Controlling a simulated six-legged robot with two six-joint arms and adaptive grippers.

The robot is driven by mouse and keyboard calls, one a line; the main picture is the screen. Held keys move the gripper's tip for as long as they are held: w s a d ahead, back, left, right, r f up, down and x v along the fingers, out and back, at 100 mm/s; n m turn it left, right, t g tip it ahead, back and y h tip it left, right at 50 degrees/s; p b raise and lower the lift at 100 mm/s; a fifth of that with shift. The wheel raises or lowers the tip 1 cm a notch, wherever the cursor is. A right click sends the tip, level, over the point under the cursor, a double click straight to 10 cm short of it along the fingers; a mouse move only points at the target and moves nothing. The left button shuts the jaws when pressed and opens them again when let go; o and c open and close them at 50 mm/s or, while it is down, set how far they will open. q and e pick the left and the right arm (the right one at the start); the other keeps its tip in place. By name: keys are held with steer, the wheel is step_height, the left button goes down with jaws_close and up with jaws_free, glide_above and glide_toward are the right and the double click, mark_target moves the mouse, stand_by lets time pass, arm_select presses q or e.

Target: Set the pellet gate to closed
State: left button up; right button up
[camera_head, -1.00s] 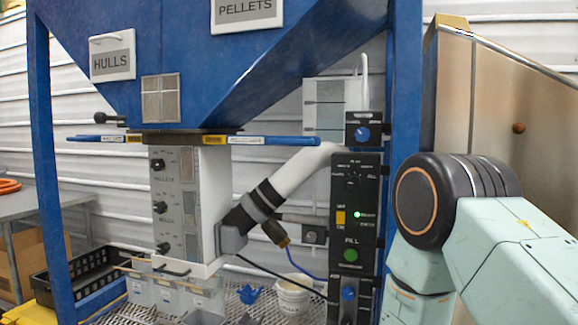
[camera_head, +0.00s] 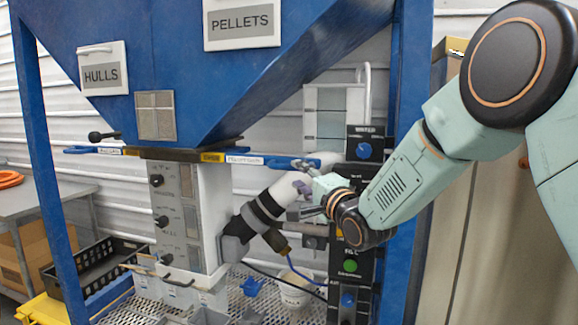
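The pellet gate's blue handle (camera_head: 275,162) sticks out to the right under the hopper's outlet, with a white label near its inner end. A second blue handle (camera_head: 95,150) sticks out to the left. My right gripper (camera_head: 304,176) is at the outer end of the right handle. Its fingers look spread, one near the handle's tip and one lower. I cannot tell whether they touch the handle. My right arm comes in from the upper right and hides part of the control panel. My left gripper is not in view.
The blue hopper (camera_head: 240,90) with HULLS and PELLETS signs stands above. A white pipe with black bands (camera_head: 262,207) slopes behind my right gripper. The control panel (camera_head: 350,285) and blue post (camera_head: 398,275) are close by. A white bucket (camera_head: 295,293) stands on the mesh below.

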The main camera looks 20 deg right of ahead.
mark_target(287, 169)
steer(key=w+a, duration=0.1)
steer(key=w+a+r+p, duration=0.1)
steer(key=w, duration=0.1)
steer(key=shift+w+r, duration=0.2)
steer(key=shift+w, duration=0.45)
steer(key=shift+w+d+f, duration=0.3)
steer(key=shift+w+f, duration=0.05)
steer(key=shift+w, duration=0.35)
steer(key=shift+s+a+r, duration=0.2)
steer(key=shift+s+a, duration=0.05)
steer(key=shift+s+a+r, duration=0.15)
steer(key=shift+a, duration=0.05)
steer(key=shift+c, duration=1.1)
steer(key=shift+w+d+f, duration=0.25)
steer(key=shift+d, duration=0.1)
steer(key=c, duration=0.5)
steer(key=shift+a, duration=0.1)
jaws_close()
